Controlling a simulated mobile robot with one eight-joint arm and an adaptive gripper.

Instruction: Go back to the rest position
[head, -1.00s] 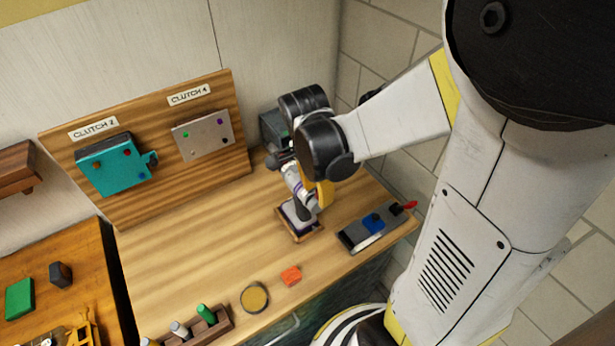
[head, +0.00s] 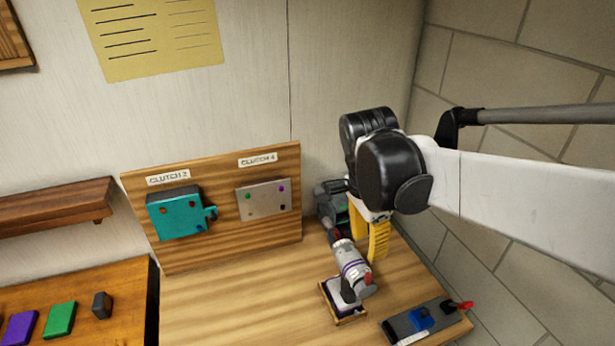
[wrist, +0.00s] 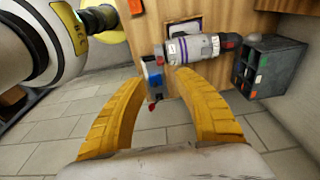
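My gripper (head: 377,250) hangs above the right part of the wooden bench, close behind the white and grey power tool in the head view. In the wrist view, the two yellow fingers of my gripper (wrist: 160,82) are spread apart with nothing held between them. The power tool (head: 352,268) stands tilted on a small wood-framed pad (head: 338,312); it also shows in the wrist view (wrist: 197,48), beyond the fingertips. I cannot tell from the head view how wide the gap between gripper and tool is.
A board (head: 225,235) holds a teal clutch box (head: 178,214) and a grey plate (head: 264,203). A grey block with a blue part (head: 408,325) lies near the bench's right edge. A dark bin (wrist: 270,68) stands by the tool. A brick wall (head: 510,90) is at right.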

